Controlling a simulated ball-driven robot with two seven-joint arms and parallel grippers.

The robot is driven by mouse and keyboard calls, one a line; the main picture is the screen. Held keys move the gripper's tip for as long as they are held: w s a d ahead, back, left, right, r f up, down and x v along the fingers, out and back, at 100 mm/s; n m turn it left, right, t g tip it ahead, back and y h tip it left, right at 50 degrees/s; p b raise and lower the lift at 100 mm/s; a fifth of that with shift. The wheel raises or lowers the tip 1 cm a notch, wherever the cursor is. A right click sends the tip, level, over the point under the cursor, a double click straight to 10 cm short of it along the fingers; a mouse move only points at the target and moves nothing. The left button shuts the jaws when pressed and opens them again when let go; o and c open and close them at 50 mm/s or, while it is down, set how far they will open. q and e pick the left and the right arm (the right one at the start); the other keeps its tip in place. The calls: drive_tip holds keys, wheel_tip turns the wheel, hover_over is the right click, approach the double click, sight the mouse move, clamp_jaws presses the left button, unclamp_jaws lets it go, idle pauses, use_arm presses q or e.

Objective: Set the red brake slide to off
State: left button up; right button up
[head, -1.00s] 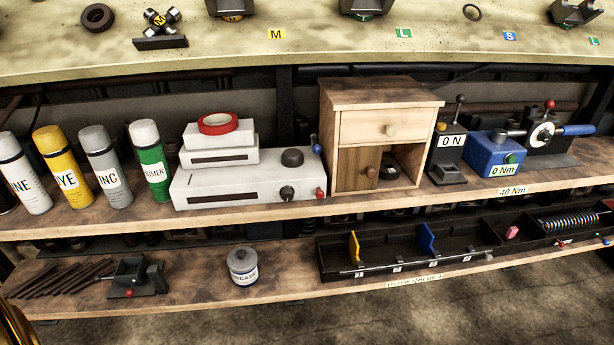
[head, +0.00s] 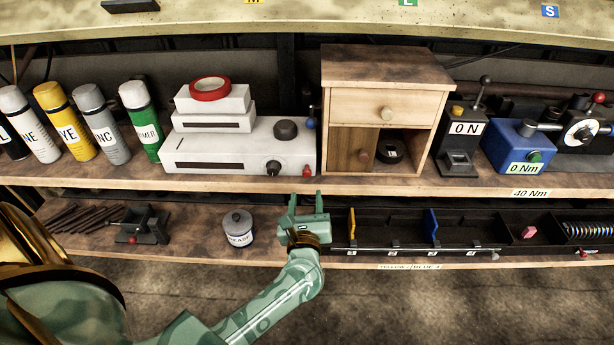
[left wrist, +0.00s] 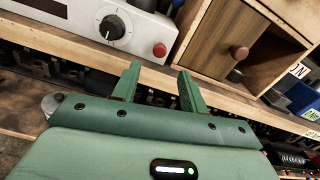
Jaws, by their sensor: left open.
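No part is plainly labelled as the brake slide. In the left wrist view the red knob (left wrist: 159,50) lies beyond the fingers (left wrist: 159,70). My right gripper is out of view.
A wooden cabinet (head: 385,75) stands right of the white box. A blue torque unit (head: 520,146) reads "0 Nm". A black divided tray (head: 385,245) lies on the lower shelf, right of my gripper. Spray cans (head: 95,125) and a grease tin (head: 238,228) are to the left.

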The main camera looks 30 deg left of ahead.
sight(307, 176)
use_arm(q)
drive_tip(key=x, duration=0.8)
